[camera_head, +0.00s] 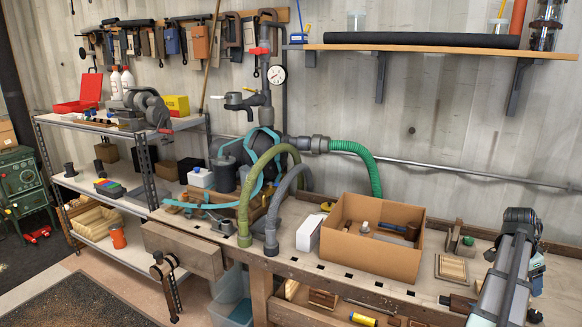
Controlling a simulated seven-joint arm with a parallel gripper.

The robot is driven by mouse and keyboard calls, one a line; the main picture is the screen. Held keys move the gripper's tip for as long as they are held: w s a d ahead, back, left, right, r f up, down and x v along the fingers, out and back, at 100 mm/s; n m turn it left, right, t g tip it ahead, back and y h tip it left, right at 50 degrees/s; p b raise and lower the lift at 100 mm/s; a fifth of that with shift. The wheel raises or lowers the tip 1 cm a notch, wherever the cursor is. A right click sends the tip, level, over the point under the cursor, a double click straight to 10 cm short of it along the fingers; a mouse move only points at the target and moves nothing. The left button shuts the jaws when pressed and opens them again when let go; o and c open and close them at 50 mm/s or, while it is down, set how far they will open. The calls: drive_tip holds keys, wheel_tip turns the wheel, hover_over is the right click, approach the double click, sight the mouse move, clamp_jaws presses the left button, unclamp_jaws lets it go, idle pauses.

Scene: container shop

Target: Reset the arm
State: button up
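My arm (508,268) rises from the bottom right of the head view, over the right end of the workbench (330,279). It is a grey link with a dark joint at its top (521,215). Dark parts of it show just right of the link. I cannot make out my gripper's fingers; the link hides much of what is behind it. I cannot tell whether the gripper is open, shut or holding anything.
An open cardboard box (372,258) with tools inside stands left of my arm. A small wooden tray (451,268) lies between them. Hoses (270,222) stand farther left. A wall shelf (440,49) hangs above. A metal rack (140,150) stands at the left.

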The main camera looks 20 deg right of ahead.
drive_tip(key=w+a+f+n, duration=0.4)
drive_tip(key=a+f+n, duration=0.1)
drive_tip(key=a+f, duration=0.25)
drive_tip(key=w+a+f+n+g, duration=0.1)
drive_tip(key=w+a+f+n, duration=0.4)
drive_tip(key=a+f, duration=0.3)
drive_tip(key=w+a+f+n, duration=0.4)
drive_tip(key=a+f+n, duration=0.15)
drive_tip(key=a, duration=0.45)
drive_tip(key=s+a+f+n+y, duration=0.2)
drive_tip(key=a+f+n, duration=0.1)
drive_tip(key=a+f, duration=1.45)
drive_tip(key=s+a+f+n+g+y, duration=0.1)
drive_tip(key=s+a+f, duration=0.6)
drive_tip(key=s+a, duration=0.3)
drive_tip(key=s+a+f+n+g+y, duration=0.1)
drive_tip(key=s+a+f+n+g, duration=0.1)
drive_tip(key=s+a+f, duration=0.5)
drive_tip(key=s+a, duration=0.4)
drive_tip(key=a, duration=0.2)
drive_tip(key=shift+f+g, duration=0.2)
drive_tip(key=shift+g, duration=0.1)
